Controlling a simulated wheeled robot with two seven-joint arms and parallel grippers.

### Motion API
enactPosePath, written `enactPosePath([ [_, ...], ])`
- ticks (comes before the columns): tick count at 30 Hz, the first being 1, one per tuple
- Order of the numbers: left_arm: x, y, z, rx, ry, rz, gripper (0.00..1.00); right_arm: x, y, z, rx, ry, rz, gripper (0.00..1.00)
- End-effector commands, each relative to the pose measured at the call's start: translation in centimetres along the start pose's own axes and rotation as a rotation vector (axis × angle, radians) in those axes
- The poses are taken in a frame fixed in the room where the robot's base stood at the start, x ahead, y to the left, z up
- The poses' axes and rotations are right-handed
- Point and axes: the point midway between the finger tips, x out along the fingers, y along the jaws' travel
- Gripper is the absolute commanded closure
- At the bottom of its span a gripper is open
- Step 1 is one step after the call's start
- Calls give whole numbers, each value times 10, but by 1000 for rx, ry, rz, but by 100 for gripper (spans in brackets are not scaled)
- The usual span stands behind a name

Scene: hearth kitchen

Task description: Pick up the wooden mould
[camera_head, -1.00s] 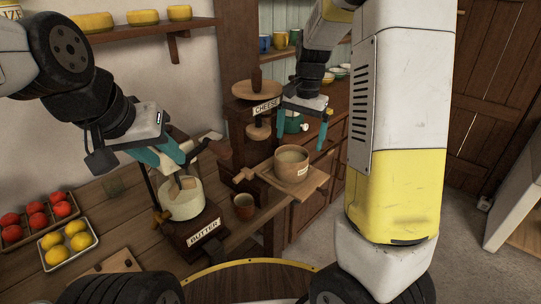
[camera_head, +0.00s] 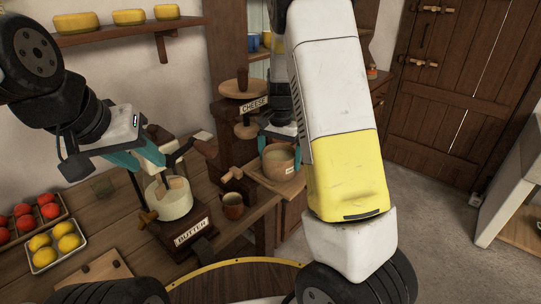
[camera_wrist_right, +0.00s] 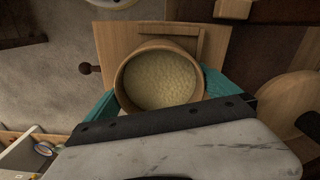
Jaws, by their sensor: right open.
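The wooden mould (camera_head: 279,163) is a round, light brown tub with a small label, standing on the wooden shelf of the cheese press (camera_head: 243,107). In the right wrist view the mould (camera_wrist_right: 119,86) is filled with pale, grainy curd. My right gripper (camera_head: 280,152) is open, with one teal finger on each side of the mould. In the right wrist view its fingers (camera_wrist_right: 160,88) flank the rim; I cannot tell whether they touch it. My left gripper (camera_head: 152,153) is above the butter churn (camera_head: 174,201); its fingertips are not clear.
A small brown cup (camera_head: 233,205) stands between the churn and the press shelf. Trays of lemons (camera_head: 55,247) and tomatoes (camera_head: 36,215) sit at the left of the counter. A wall shelf (camera_head: 128,31) carries yellow cheeses.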

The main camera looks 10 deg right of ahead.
Motion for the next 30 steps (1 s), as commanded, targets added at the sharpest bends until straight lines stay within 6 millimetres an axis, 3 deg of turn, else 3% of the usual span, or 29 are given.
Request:
enactPosePath([
  [4, 0, 0, 0, 0, 0, 0, 64, 0, 0, 0, 0, 0, 0, 2],
  [15, 0, 0, 0, 0, 0, 0, 64, -1, 0, 0, -1, 0, 0, 75],
  [24, 0, 0, 0, 0, 0, 0, 64, -3, -1, 0, -1, 1, -2, 76],
  [30, 0, 0, 0, 0, 0, 0, 64, -16, -1, -1, -3, 3, -3, 76],
])
